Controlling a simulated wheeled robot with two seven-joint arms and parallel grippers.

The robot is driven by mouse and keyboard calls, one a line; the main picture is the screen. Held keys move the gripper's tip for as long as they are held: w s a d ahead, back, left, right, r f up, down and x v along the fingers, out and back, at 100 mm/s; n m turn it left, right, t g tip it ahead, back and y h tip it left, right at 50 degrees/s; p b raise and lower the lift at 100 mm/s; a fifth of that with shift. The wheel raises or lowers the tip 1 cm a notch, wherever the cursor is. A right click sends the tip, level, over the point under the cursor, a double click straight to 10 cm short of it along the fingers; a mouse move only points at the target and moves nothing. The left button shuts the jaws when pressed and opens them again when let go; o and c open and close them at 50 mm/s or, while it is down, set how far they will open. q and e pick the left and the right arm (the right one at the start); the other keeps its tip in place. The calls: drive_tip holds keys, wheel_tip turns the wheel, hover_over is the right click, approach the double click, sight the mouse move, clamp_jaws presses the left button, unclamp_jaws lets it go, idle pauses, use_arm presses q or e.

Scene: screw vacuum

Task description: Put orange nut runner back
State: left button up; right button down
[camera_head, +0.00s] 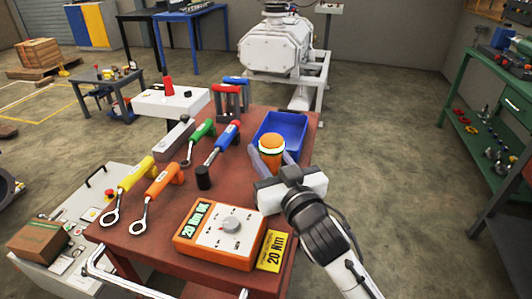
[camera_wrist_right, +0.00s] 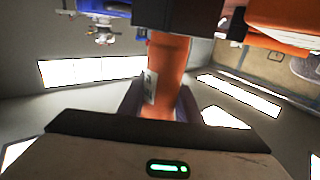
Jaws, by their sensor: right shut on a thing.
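The orange nut runner (camera_head: 271,146) shows its rounded orange top with a pale green ring. It stands about upright over the right part of the red-brown table, just in front of a blue bin. My right gripper (camera_head: 270,162) is shut on it, one finger on each side. In the right wrist view the orange body (camera_wrist_right: 166,62) with a white label rises between the fingers; its upper end passes behind or into a dark part. Its lower part is hidden in the head view, so I cannot tell if it touches the table. My left gripper is in neither view.
The table (camera_head: 150,247) holds a blue bin (camera_head: 282,133), an orange controller box (camera_head: 221,235), a yellow 20 Nm sign (camera_head: 271,251), a black socket (camera_head: 203,178) and several coloured wrenches. A green workbench (camera_head: 475,115) stands right. The floor between is clear.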

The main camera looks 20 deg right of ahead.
drive_tip(key=shift+f+b, duration=0.3)
drive_tip(key=shift+f, duration=0.25)
drive_tip(key=c, duration=1.3)
unclamp_jaws()
drive_tip(key=shift+f, duration=0.2)
drive_tip(key=shift+r, duration=0.1)
drive_tip(key=shift+r, duration=0.3)
drive_tip(key=shift+r+p, duration=0.45)
drive_tip(key=shift+r, duration=0.05)
drive_tip(key=s+b, duration=0.1)
drive_tip(key=s, duration=1.1)
drive_tip(key=shift+d+f, duration=0.15)
drive_tip(key=shift+d, duration=0.25)
